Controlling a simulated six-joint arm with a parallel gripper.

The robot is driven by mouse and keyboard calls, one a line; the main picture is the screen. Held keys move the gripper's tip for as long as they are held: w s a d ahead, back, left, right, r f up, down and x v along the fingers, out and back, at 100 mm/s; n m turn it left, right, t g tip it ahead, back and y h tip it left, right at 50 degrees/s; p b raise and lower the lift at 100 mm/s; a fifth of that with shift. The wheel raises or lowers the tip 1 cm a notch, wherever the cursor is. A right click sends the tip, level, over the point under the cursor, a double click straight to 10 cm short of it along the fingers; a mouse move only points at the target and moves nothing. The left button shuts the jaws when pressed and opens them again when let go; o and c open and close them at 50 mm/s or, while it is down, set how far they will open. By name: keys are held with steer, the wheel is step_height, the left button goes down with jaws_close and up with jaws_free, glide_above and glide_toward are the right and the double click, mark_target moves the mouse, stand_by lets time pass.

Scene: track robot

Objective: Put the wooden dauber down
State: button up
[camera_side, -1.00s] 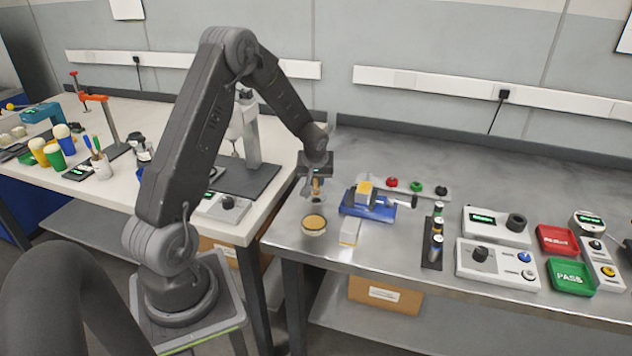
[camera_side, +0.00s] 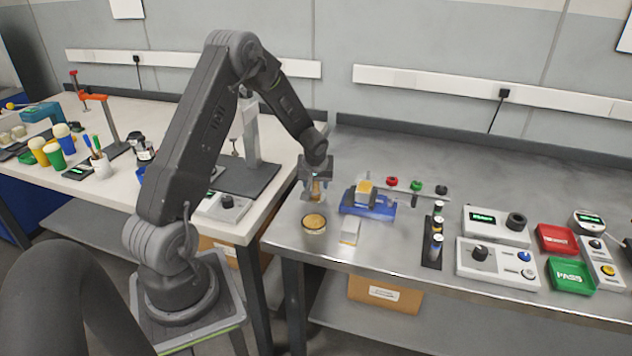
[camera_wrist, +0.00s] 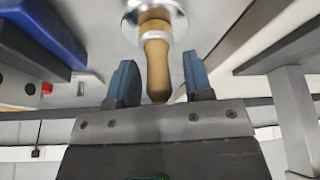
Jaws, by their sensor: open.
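The wooden dauber (camera_wrist: 157,65) shows in the wrist view as a turned wooden handle, with its far end at a round silver metal piece (camera_wrist: 178,22). My gripper (camera_wrist: 160,78) is open, with one blue finger on each side of the handle and visible gaps between. In the side view my gripper (camera_side: 317,190) points down over the steel bench, and the dauber is a small tan patch between the fingers. Its lower end is too small to make out there.
A round dish with a tan top (camera_side: 314,222) stands just in front of my gripper. A blue fixture with a yellow block (camera_side: 368,205) is close on the right. A pale block (camera_side: 350,231) lies near the bench edge. The back of the steel bench (camera_side: 400,150) is clear.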

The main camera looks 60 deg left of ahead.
steer(key=v, duration=1.2)
steer(key=s+d+r+m+t+h, duration=0.1)
steer(key=s+d+r+m, duration=0.1)
steer(key=d+r, duration=0.4)
steer(key=s+d+r+m+t, duration=0.1)
steer(key=s+d+r+m, duration=0.2)
steer(key=d, duration=0.5)
steer(key=s+d+r+m+t+h, duration=0.1)
steer(key=s+d+r+m+h, duration=0.2)
steer(key=s+d, duration=0.9)
steer(key=d+r+m, duration=0.1)
steer(key=r+m, duration=0.1)
steer(key=m, duration=0.2)
steer(key=shift+s, duration=0.3)
steer(key=shift+d, duration=0.1)
